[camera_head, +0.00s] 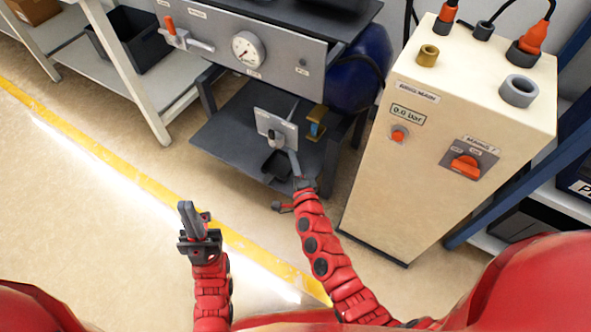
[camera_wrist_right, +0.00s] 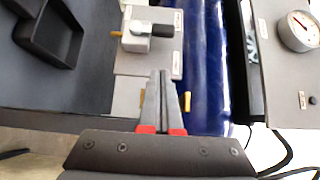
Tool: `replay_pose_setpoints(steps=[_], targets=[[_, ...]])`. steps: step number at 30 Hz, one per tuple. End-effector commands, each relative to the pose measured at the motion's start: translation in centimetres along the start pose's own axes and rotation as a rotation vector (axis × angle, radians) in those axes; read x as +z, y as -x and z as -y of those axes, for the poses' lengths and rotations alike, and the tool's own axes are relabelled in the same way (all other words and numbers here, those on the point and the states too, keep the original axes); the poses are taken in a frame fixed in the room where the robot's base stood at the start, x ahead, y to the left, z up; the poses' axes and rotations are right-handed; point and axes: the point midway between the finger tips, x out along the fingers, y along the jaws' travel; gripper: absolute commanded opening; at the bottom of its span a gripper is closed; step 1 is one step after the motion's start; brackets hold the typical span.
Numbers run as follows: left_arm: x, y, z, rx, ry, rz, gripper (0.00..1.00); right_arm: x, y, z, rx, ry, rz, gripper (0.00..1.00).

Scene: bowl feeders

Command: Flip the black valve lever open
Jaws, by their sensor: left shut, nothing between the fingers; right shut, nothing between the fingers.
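The black valve lever (camera_wrist_right: 162,30) sticks out sideways from a metal valve body (camera_wrist_right: 137,36) on a light grey plate (camera_wrist_right: 155,60). In the head view the plate (camera_head: 288,128) stands on the dark lower shelf, with the small valve (camera_head: 274,135) on its face. My right gripper (camera_wrist_right: 161,74) is shut and empty. Its fingertips point at the plate and appear below the lever in the wrist view, apart from it. In the head view this gripper (camera_head: 293,160) is at the plate's lower right. My left gripper (camera_head: 186,206) is shut and empty, over the floor.
A black tray (camera_wrist_right: 70,45) lies near the plate. A blue tank (camera_wrist_right: 207,60) stands behind. A beige cabinet (camera_head: 400,190) stands at right. Floor around my left gripper is clear.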

Motion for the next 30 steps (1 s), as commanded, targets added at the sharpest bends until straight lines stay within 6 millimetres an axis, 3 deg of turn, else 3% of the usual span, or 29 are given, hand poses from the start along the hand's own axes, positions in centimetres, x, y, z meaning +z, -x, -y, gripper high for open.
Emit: replay_pose_setpoints(steps=[4, 10, 30], targets=[[0.0, 0.8, 0.0, 0.008, -0.002, -0.005, 0.00, 0.0, -3.3, -0.1, -0.004, 0.000, 0.000, 0.00], [0.0, 1.0, 0.0, 0.013, -0.004, -0.010, 0.00, 1.9, -5.5, 0.1, -0.004, -0.002, -0.001, 0.00], [-0.1, 0.5, 0.0, 0.010, -0.003, -0.008, 0.00, 2.8, -6.3, 0.4, 0.006, 0.007, -0.002, 0.00]])
